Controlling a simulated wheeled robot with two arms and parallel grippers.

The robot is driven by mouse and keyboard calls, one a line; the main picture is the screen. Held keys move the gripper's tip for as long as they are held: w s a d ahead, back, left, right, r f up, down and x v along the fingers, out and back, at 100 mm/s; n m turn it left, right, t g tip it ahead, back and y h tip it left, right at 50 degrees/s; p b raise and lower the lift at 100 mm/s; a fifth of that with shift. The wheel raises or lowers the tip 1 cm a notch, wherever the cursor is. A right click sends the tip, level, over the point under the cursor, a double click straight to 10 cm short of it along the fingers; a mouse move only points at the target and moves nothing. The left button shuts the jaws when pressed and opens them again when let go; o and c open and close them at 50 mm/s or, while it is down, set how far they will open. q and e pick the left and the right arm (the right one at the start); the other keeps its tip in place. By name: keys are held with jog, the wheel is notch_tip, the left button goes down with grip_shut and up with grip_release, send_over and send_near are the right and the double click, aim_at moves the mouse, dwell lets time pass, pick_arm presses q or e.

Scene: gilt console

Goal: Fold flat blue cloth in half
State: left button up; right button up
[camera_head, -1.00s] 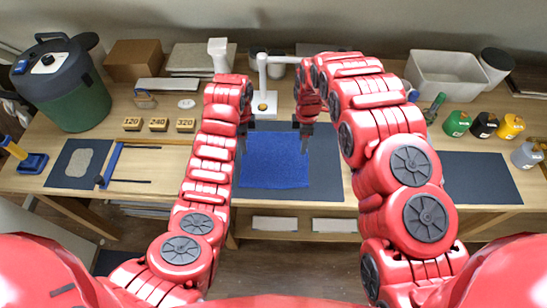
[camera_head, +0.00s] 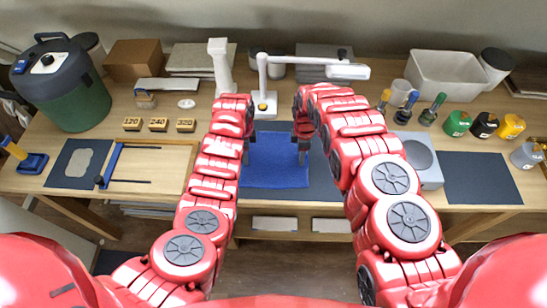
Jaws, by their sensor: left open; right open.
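The blue cloth (camera_head: 274,165) lies flat on a dark grey mat (camera_head: 322,180) in the middle of the table. Its near edge looks straight, and the arms partly cover its left and right sides. My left gripper (camera_head: 247,156) is open, pointing down at the left edge of the cloth. My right gripper (camera_head: 302,156) is open, pointing down at the right side of the cloth. Both look empty. I cannot tell whether the fingertips touch the cloth.
A white lamp (camera_head: 263,85) stands behind the mat, its arm reaching right. A grey device with a round plate (camera_head: 422,160) sits right of my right arm. A blue frame tool (camera_head: 112,165) lies at left. Bottles (camera_head: 458,123) and a white bin (camera_head: 445,77) stand at right.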

pick_arm(q)
jog(key=shift+f, duration=0.3)
pick_arm(e)
jog(key=shift+f, duration=0.3)
pick_arm(q)
jog(key=shift+r, duration=0.15)
jog(key=shift+c, duration=0.5)
pick_arm(e)
jog(key=shift+r, duration=0.15)
jog(key=shift+c, duration=0.5)
pick_arm(q)
grip_shut()
pick_arm(e)
grip_shut()
